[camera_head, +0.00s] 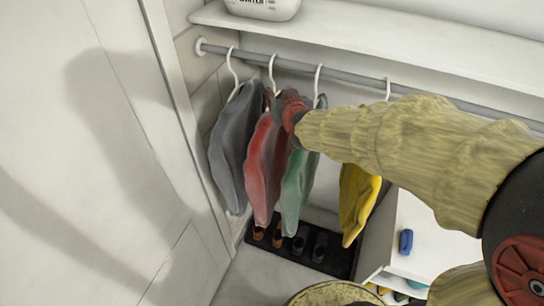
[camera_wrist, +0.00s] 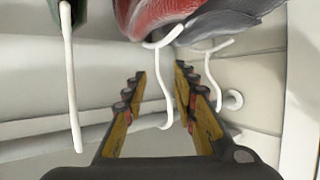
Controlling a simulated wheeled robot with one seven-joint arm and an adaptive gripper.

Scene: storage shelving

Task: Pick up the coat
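Several coats hang on white hangers from a rail in the head view: a grey coat (camera_head: 233,150), a red coat (camera_head: 260,175), a green coat (camera_head: 296,195) and a yellow coat (camera_head: 357,205). My gripper (camera_head: 284,106) is at the top of the red coat, and my arm hides part of the rail. In the wrist view, which looks inverted, my gripper (camera_wrist: 158,72) has its two fingers apart. The white hook of the red coat's hanger (camera_wrist: 164,95) shows between them. The red coat (camera_wrist: 165,15) and grey coat (camera_wrist: 235,20) lie beyond the fingertips; the green coat shows at upper left.
The rail (camera_head: 345,75) runs under a white shelf (camera_head: 370,38) bearing a white container (camera_head: 262,8). A dark tray (camera_head: 342,262) with shoes lies below. A white cabinet (camera_head: 415,225) with a blue item (camera_head: 406,241) stands right. A wall (camera_head: 80,150) bounds the left.

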